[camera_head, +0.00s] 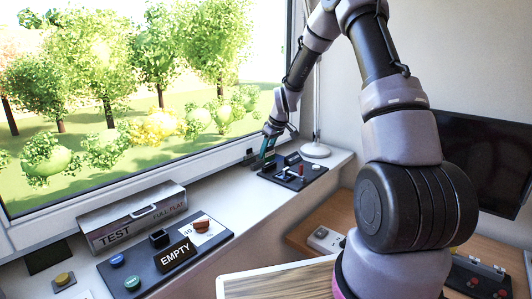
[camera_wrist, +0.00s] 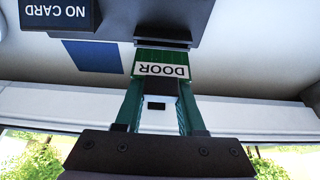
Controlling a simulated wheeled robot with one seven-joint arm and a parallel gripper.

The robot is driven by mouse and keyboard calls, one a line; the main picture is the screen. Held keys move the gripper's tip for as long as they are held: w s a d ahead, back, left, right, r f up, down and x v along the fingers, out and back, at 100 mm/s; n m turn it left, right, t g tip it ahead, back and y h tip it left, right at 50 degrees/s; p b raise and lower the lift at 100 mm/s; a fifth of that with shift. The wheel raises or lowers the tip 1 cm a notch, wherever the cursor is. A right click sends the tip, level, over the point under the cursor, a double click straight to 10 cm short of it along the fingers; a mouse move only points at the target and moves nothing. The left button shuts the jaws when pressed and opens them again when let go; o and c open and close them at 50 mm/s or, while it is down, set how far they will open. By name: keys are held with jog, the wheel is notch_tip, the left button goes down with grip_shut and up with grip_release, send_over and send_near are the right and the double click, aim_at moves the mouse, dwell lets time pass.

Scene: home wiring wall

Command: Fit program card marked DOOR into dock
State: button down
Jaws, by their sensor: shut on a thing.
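The program card (camera_wrist: 160,62) is green with a white label reading DOOR, which appears upside down in the wrist view. My gripper (camera_wrist: 160,88) is shut on it, with one green finger on each side. The card's far end meets a dark slotted edge of the dock (camera_wrist: 165,32); I cannot tell whether it has entered the slot. A sign reading NO CARD (camera_wrist: 60,14) is beside the dock. In the head view my gripper (camera_head: 267,153) is at the left end of a dark panel (camera_head: 300,178) on the sill; the card is too small to make out there.
A blue patch (camera_wrist: 95,56) lies near the dock. On the sill stand a white lamp base (camera_head: 316,150), a grey TEST box (camera_head: 135,217) and a dark panel with an EMPTY sign (camera_head: 175,254). The window (camera_head: 150,180) is close behind my gripper.

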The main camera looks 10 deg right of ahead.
aim_at(271, 146)
jog(key=shift+f, duration=1.5)
jog(key=shift+c, duration=2.2)
grip_release()
jog(key=v, duration=1)
jog(key=shift+s+d+r, duration=0.1)
jog(key=shift+r, duration=0.2)
